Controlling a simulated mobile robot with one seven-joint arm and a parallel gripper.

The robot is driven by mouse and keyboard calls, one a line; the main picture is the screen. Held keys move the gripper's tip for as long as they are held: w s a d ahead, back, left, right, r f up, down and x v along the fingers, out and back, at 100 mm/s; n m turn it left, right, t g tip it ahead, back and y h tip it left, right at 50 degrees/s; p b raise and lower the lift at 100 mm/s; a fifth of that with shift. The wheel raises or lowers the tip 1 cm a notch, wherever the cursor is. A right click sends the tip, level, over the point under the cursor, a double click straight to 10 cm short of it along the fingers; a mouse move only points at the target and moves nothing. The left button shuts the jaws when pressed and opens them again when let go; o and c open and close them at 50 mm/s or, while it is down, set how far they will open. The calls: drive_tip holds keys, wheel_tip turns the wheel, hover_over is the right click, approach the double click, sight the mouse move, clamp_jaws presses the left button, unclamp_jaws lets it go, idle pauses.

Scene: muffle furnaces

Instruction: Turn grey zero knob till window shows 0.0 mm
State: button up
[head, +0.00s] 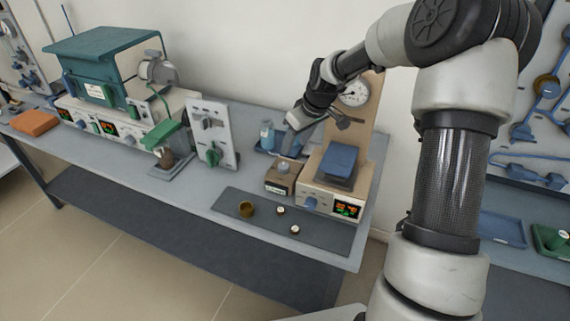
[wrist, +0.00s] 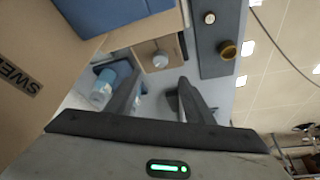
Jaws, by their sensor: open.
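A beige instrument (head: 322,190) stands at the right of the bench, with a dial gauge (head: 355,92) on its upright back and a blue block on its top. Its front has a blue-grey knob (head: 309,203) and a lit display (head: 347,210); the digits are too small to read. A small brown box (head: 278,184) beside it carries a round grey knob (head: 284,169), also seen in the wrist view (wrist: 160,59). I cannot tell which is the zero knob. My gripper (head: 298,121) is open and empty, above and behind the box; its fingers (wrist: 160,98) touch nothing visible.
A blue bottle (head: 267,135) stands close to my gripper. A dark mat (head: 270,224) in front holds a brass cup (head: 246,209) and small round pieces. A white panel with a green knob (head: 213,155) and a green-topped furnace (head: 98,60) stand to the left.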

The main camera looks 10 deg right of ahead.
sight(284, 165)
drive_tip(key=b+x, duration=0.1)
drive_tip(key=x, duration=1.1)
drive_tip(key=shift+f, duration=0.2)
drive_tip(key=shift+a, duration=0.1)
drive_tip(key=c, duration=1)
